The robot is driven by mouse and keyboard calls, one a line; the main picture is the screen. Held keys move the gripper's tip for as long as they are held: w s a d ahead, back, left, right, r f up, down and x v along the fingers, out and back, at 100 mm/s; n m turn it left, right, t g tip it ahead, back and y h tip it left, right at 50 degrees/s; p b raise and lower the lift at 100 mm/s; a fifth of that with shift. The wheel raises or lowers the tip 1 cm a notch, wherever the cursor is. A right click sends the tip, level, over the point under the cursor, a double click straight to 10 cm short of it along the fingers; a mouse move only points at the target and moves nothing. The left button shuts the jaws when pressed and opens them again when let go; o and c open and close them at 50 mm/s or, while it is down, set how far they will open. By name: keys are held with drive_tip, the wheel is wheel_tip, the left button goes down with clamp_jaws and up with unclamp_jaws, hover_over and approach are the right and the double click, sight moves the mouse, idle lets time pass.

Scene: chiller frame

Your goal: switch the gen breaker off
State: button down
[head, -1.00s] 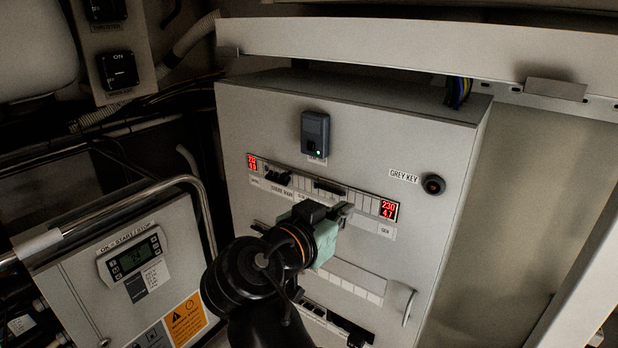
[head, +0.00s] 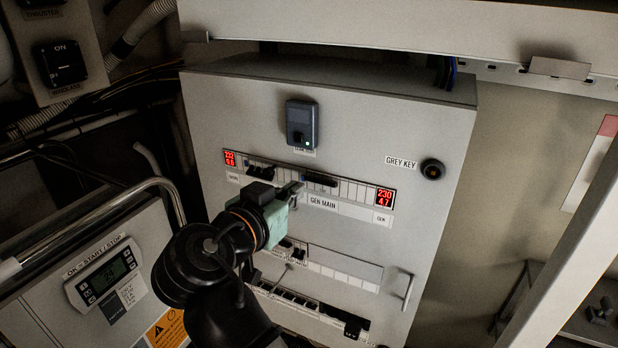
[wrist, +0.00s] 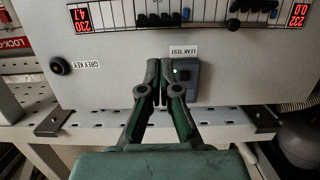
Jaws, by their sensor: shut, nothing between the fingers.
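The gen breaker is a wide black toggle bar (head: 320,180) in the panel's upper breaker row, above the "GEN MAIN" label (head: 322,202). Its bar appears toward the upper side of the slot. In the upside-down wrist view it is the black bar (wrist: 160,19) near the top, beyond my fingertips. My gripper (head: 297,187) is shut and empty in front of the row, just left of and below the bar in the head view. Its closed fingertips also show in the wrist view (wrist: 158,66). I see no clear contact with the bar.
Another black breaker (head: 260,172) sits left in the same row. The leak test box (head: 301,124) is above, the grey key knob (head: 432,169) to the right. Below are a lower breaker row (head: 312,307) and a handle (head: 407,290). An overhanging beam (head: 400,35) crosses the top.

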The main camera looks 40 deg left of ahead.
sight(323, 171)
drive_tip(key=p+x, duration=0.2)
drive_tip(key=x, duration=0.8)
drive_tip(key=shift+s+p, duration=0.1)
drive_tip(key=shift+p, duration=0.3)
drive_tip(key=shift+f+b, duration=0.15)
drive_tip(key=shift+b, duration=0.3)
drive_tip(key=shift+f+b, duration=0.1)
drive_tip(key=shift+b, duration=0.3)
drive_tip(key=shift+s+t, duration=0.1)
drive_tip(key=shift+t, duration=0.2)
